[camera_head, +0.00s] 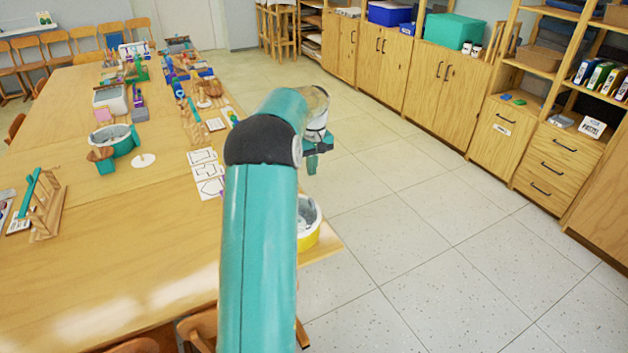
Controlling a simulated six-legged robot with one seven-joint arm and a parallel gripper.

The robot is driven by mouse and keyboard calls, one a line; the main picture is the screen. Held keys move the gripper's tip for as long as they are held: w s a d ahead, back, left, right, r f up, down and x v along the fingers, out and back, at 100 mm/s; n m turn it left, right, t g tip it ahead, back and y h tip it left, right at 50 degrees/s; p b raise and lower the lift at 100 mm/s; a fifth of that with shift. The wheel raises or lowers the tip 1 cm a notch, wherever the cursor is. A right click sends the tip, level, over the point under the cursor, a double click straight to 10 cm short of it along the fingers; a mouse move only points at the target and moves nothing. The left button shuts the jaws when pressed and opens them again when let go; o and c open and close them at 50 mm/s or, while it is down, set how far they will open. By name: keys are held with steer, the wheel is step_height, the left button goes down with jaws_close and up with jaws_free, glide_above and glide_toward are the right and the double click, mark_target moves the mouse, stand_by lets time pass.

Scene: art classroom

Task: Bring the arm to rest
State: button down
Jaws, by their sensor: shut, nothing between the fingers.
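My teal arm rises from the bottom middle of the head view and bends at a dark joint. My gripper (312,164) hangs at its far end, just past the right edge of the long table, over the floor. The gripper looks small and dark, with its fingers together and nothing held. My arm hides part of the table edge and part of a white and yellow bowl (309,222) at the table corner.
The long wooden table (120,265) fills the left, with a grey bowl (113,136), paper sheets (206,173), a wooden rack (46,208) and several craft items. Wooden cabinets (446,84) line the right wall. The tiled floor (420,200) between them is clear. Chairs stand around the table.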

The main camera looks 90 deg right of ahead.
step_height(320, 180, up, 4)
steer(key=shift+w, duration=0.1)
